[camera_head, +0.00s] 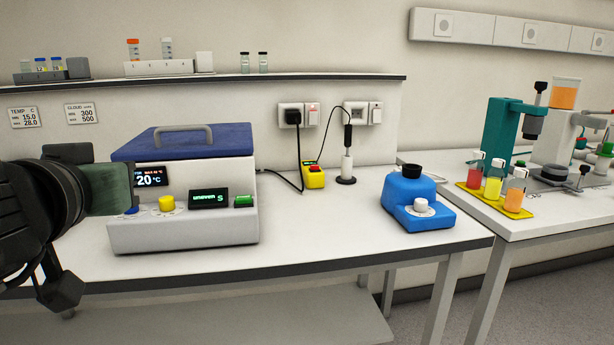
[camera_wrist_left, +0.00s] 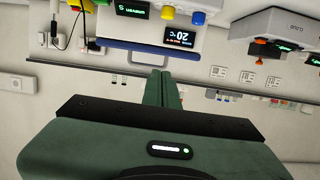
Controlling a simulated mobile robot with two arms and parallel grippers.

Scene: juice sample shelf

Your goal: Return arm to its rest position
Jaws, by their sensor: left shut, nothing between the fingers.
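My left arm comes in from the left edge of the head view, with my left gripper (camera_head: 112,188) in front of the left end of a white machine with a blue lid (camera_head: 190,141). The wrist view is turned upside down. There my left gripper (camera_wrist_left: 158,90) shows its two green fingers pressed together with nothing between them. The machine's blue lid (camera_wrist_left: 125,52) and its lit displays appear beyond the fingertips. From these views I cannot tell how far the fingers are from the machine. My right gripper is in neither view.
A blue device (camera_head: 417,200) stands at the right of the white bench (camera_head: 330,232). A yellow box (camera_head: 314,177) with a cable sits near the wall. A shelf (camera_head: 310,77) runs behind. On the right table, a yellow tray (camera_head: 487,199) holds three bottles. The bench middle is clear.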

